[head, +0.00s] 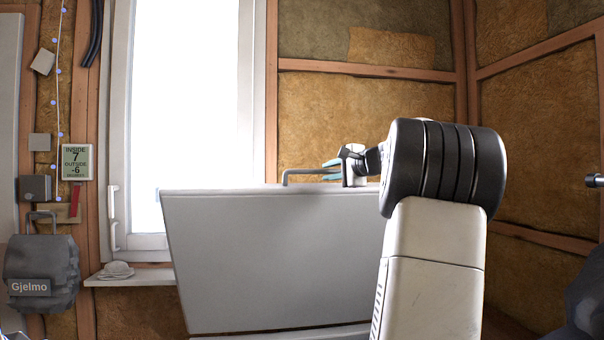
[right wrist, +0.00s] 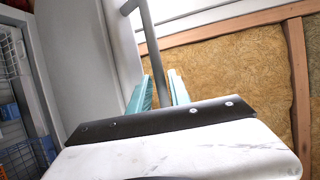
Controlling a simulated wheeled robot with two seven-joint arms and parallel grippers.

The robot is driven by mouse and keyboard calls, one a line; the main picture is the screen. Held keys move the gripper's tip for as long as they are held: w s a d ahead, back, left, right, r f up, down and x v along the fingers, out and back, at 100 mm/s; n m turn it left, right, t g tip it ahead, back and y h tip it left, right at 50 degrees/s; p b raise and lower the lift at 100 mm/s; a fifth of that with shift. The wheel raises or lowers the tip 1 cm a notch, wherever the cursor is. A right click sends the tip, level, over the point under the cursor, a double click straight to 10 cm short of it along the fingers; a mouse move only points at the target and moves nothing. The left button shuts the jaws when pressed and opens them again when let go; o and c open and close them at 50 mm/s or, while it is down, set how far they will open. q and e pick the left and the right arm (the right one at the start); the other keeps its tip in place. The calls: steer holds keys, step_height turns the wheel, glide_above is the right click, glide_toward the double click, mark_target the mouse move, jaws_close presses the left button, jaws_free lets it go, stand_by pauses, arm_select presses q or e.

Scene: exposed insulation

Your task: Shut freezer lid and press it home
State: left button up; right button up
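The light grey freezer lid (head: 280,258) stands raised and tilted in the middle of the head view. Its bar handle (head: 300,172) runs along the top edge. My right gripper (head: 332,170) is at the right part of the handle, its teal fingers on either side of the bar. My right forearm hides the lid's right side. The freezer body is mostly below the head view. My left gripper is not in view.
A bright window (head: 185,105) with a white frame is behind the lid. A sill (head: 130,278) with a pale hat-like object is at left. A grey bag labelled Gjelmo (head: 42,270) hangs at far left. Insulated walls (head: 530,120) close off the right.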

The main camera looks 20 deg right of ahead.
steer(key=shift+w+a+f, duration=0.1)
steer(key=shift+w+a, duration=0.05)
steer(key=shift+w, duration=0.55)
jaws_close()
stand_by(1.0)
